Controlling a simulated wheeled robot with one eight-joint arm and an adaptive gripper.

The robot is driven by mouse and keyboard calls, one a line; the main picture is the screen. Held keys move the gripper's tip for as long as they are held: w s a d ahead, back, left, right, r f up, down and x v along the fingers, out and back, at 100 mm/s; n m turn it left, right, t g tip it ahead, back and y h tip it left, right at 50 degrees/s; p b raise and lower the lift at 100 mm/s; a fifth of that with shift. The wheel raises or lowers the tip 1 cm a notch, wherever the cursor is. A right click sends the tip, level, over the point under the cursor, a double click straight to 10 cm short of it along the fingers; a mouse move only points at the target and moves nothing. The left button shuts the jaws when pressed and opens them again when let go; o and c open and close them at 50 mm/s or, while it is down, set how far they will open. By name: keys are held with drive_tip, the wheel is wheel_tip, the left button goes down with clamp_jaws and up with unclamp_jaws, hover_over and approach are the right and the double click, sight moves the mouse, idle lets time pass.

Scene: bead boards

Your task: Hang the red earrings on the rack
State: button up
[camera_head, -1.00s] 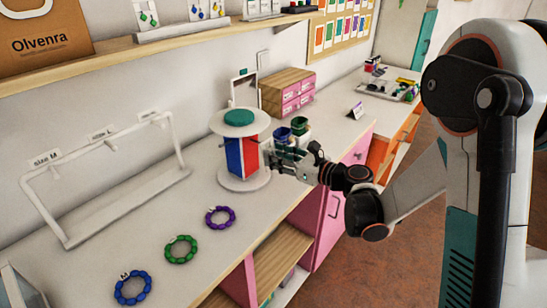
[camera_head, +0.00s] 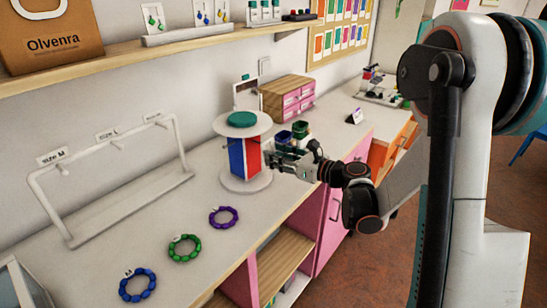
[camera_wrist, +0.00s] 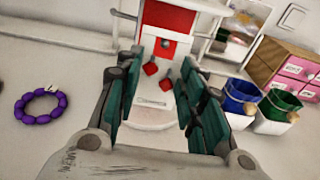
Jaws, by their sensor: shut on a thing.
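The rack is a round white stand (camera_head: 246,183) with blue and red panels, a wide white top and a green cap (camera_head: 243,119). Its red panel (camera_wrist: 168,17) faces my gripper in the wrist view. My gripper (camera_head: 278,160) is beside the rack's right side, at panel height. In the wrist view, its teal fingers (camera_wrist: 152,105) stand on either side of the red earrings (camera_wrist: 158,76), which show as two red drops before a pale surface. My gripper is shut on them. The exact contact is hidden, and I cannot tell whether they touch the rack.
Purple (camera_head: 223,217), green (camera_head: 185,248) and blue (camera_head: 137,285) bead bracelets lie on the counter. A white bar frame (camera_head: 106,135) stands at the left. Blue and green cups (camera_wrist: 241,98) and a pink drawer box (camera_head: 287,97) are right of the rack.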

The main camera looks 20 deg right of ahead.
drive_tip(key=shift+x, duration=1.15)
drive_tip(key=shift+f, duration=0.2)
drive_tip(key=shift+w+a+b, duration=0.25)
drive_tip(key=shift+w+b, duration=0.05)
drive_tip(key=shift+b, duration=0.1)
idle(0.8)
drive_tip(key=o, duration=0.8)
drive_tip(key=o, duration=0.4)
